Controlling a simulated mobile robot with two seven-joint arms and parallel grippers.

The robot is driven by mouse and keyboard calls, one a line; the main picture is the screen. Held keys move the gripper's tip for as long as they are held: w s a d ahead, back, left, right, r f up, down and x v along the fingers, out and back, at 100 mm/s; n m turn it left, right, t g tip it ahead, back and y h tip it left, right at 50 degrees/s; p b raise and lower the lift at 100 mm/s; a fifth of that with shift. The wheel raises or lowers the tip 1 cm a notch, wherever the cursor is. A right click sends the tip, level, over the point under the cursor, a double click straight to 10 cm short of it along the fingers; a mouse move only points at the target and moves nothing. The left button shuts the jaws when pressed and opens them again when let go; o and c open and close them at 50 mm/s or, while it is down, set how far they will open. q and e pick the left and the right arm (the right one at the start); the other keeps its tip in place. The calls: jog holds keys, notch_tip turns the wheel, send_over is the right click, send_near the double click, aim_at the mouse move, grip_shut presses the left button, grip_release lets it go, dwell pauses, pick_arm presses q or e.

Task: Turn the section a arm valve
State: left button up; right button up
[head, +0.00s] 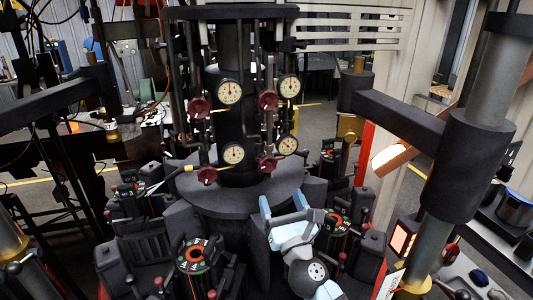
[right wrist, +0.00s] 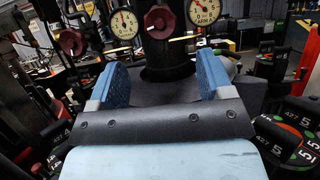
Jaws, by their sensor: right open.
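Several dark red valve knobs sit on the pipes around the central black column in the head view: upper left (head: 200,107), upper right (head: 268,100), lower right (head: 268,164) and lower left (head: 207,176). I cannot read which one belongs to section a. My right gripper (head: 287,205) is open and empty, below and in front of the lower right knob and apart from it. In the right wrist view, its blue-padded fingers (right wrist: 163,82) stand wide apart, with one red knob (right wrist: 159,21) above the gap and another (right wrist: 73,41) to the left. My left gripper is not seen.
Round white gauges (head: 229,91) sit beside the knobs. A dark round platform (head: 190,180) surrounds the column. Black control units with numbered dials (head: 193,257) stand around its base. A thick dark arm (head: 410,125) reaches in at the right.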

aim_at(269, 166)
jog(key=p+x, duration=0.1)
jog(key=x, duration=1.1)
jog(key=shift+w+a, duration=0.1)
jog(key=shift+w, duration=0.15)
jog(key=shift+r, duration=0.1)
jog(key=c, duration=0.9)
